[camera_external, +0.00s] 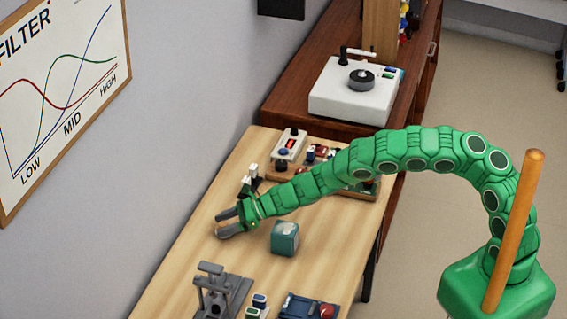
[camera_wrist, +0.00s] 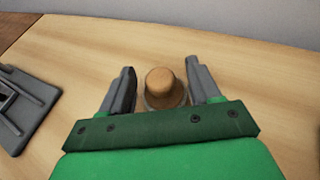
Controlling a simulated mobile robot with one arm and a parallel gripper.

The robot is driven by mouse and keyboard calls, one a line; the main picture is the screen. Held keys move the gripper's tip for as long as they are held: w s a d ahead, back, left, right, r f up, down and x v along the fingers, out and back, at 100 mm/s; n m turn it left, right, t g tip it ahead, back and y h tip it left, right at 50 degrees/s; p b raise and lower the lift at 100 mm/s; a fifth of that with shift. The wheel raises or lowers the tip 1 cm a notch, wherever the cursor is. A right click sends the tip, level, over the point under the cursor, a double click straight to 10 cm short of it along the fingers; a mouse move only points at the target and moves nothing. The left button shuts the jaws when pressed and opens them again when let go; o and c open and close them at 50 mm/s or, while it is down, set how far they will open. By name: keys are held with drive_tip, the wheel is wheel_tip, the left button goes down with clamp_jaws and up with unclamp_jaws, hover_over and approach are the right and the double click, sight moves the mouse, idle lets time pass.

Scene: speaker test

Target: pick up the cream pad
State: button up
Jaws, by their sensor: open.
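My gripper (camera_external: 224,224) reaches low over the wooden table toward the wall side. In the wrist view its two grey fingers (camera_wrist: 160,68) are spread apart. Between them stands a tan, rounded, short cylinder (camera_wrist: 164,83) on a darker round base. Gaps show between it and the fingers, and its lower part is hidden behind the green palm. I cannot tell for sure whether this is the cream pad. In the external view this piece is not clear. No other pad of plain cream colour is clear in either view.
A teal block (camera_external: 285,238) stands right of my gripper. A grey stand (camera_external: 218,290) is nearer the front and shows at left in the wrist view (camera_wrist: 22,100). Small devices (camera_external: 289,145) crowd the table's far end. Bare wood (camera_external: 185,250) lies left of my gripper.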

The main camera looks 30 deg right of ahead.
drive_tip(key=shift+a+f, duration=0.1)
drive_tip(key=shift+a, duration=0.15)
drive_tip(key=c, duration=1)
drive_tip(key=shift+c, duration=0.2)
